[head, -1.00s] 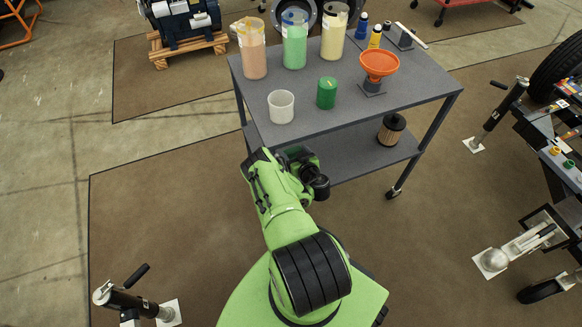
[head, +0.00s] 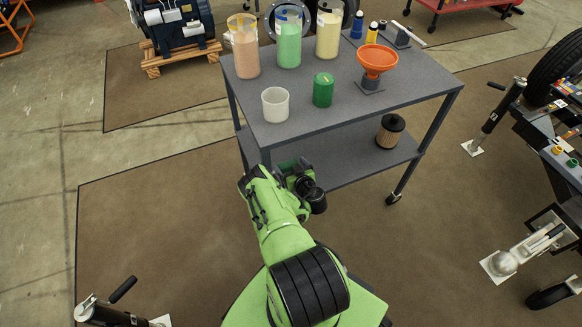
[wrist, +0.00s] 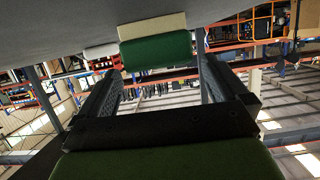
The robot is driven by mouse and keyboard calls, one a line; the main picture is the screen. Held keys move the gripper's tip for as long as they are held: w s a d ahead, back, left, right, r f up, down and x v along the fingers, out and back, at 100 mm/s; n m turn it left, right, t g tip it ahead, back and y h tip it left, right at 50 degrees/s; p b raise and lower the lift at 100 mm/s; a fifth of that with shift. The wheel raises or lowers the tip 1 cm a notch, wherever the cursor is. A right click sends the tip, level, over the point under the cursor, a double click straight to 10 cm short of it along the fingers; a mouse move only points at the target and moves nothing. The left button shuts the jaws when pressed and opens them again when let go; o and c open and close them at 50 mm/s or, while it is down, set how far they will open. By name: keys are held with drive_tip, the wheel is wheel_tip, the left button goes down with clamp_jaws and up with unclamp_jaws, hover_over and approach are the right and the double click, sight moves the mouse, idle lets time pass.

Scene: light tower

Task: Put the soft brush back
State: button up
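What looks like the soft brush, a dark green block with a cream bristle band (wrist: 153,50), sits between the fingertips in the wrist view. My gripper (wrist: 158,68) appears shut on it, with one finger on each side. In the head view my gripper (head: 290,168) is just in front of the grey cart's front edge. There the brush is mostly hidden by my wrist, with only a dark green patch showing.
The grey cart (head: 420,98) carries a white cup (head: 275,104), a green cylinder (head: 323,90), an orange funnel (head: 377,60) and several filled clear jars. A filter (head: 390,130) stands on its lower shelf. Brown floor mat (head: 150,230) is clear at left. Jacks stand at lower left and right.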

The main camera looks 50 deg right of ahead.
drive_tip(key=shift+r, duration=0.2)
drive_tip(key=p+v, duration=0.8)
drive_tip(key=v, duration=0.4)
drive_tip(key=shift+p, duration=0.4)
drive_tip(key=shift+f, duration=0.1)
